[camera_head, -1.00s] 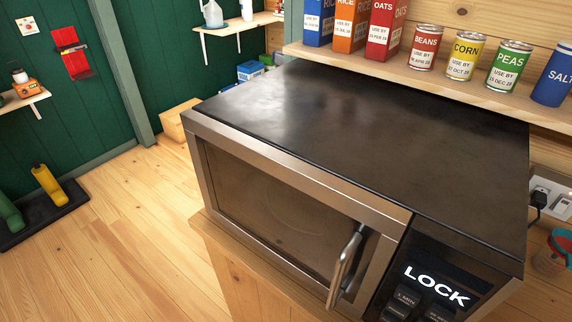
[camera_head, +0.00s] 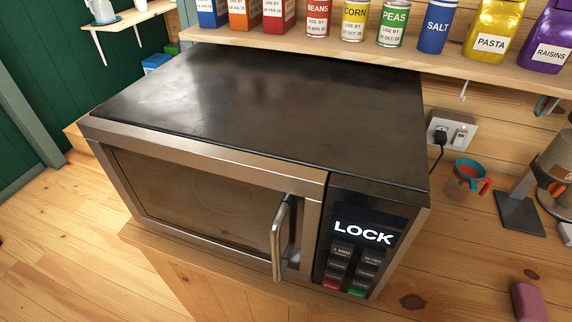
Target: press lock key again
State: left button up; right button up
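The microwave (camera_head: 258,100) stands on the wooden counter in the middle of the view, its door (camera_head: 195,195) shut. A vertical metal handle (camera_head: 282,238) is on the door's right side. The control panel (camera_head: 322,262) is right of the door. Its display (camera_head: 363,233) shows LOCK in white letters. Below it are several dark keys, with a red key (camera_head: 331,284) and a green key (camera_head: 357,291) at the bottom. The small labels are too blurred to tell which is the lock key. Neither gripper is in view.
A shelf (camera_head: 400,62) with cans, boxes and bags runs behind the microwave. A wall socket (camera_head: 451,132) with a black plug, a red-and-teal cup (camera_head: 466,174) and a grey stand (camera_head: 520,212) are to the right. The counter right of the panel is mostly clear.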

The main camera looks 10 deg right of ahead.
aim_at(365, 282)
jog(key=z, duration=1.1)
